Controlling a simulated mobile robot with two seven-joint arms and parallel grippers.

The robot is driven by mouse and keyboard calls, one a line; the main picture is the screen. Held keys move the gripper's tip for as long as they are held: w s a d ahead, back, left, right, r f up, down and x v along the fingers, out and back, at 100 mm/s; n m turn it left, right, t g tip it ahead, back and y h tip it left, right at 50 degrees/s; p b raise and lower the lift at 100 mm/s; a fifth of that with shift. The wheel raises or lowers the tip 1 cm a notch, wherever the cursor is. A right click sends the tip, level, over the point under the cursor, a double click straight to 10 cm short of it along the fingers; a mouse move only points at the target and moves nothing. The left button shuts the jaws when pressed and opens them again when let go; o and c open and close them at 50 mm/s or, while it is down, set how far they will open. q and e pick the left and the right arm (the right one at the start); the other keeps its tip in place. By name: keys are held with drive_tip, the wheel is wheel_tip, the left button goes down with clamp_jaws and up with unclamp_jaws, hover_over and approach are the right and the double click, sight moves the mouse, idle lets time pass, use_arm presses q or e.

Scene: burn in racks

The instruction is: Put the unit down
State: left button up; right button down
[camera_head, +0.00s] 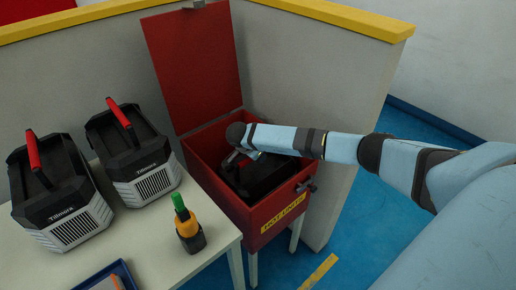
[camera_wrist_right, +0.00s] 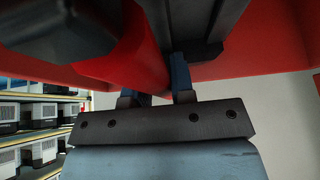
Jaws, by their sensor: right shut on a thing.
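A black unit (camera_head: 268,176) is inside the open red box (camera_head: 275,226) marked "HOT UNITS" in the head view. My right gripper (camera_head: 236,157) reaches down into this box over the unit. In the right wrist view, the fingers (camera_wrist_right: 155,88) are shut on the unit's red handle (camera_wrist_right: 125,62), with its dark body above it in the picture. The unit's lower part is hidden by the box walls and my arm, so I cannot tell whether it touches the floor of the box. My left gripper is not in view.
Two black and grey Tillmora units (camera_head: 62,200) (camera_head: 140,160) with red handles stand on the pale table (camera_head: 205,222). An orange and black tool with a green top (camera_head: 187,226) and a blue tray (camera_head: 108,274) are there too. The red lid (camera_head: 195,65) stands open against the partition.

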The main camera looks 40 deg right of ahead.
sight(260, 167)
drive_tip(key=shift+w+f, duration=0.1)
drive_tip(key=shift+f, duration=1.95)
use_arm(q)
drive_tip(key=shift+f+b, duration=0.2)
drive_tip(key=shift+b, duration=0.3)
use_arm(e)
drive_tip(key=shift+f, duration=0.35)
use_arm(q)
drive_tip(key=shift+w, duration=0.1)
use_arm(e)
drive_tip(key=shift+f, duration=0.25)
drive_tip(key=c, duration=1.4)
unclamp_jaws()
drive_tip(key=shift+f, duration=0.25)
drive_tip(key=o, duration=0.4)
drive_tip(key=shift+s+r, duration=0.15)
drive_tip(key=shift+s, duration=0.05)
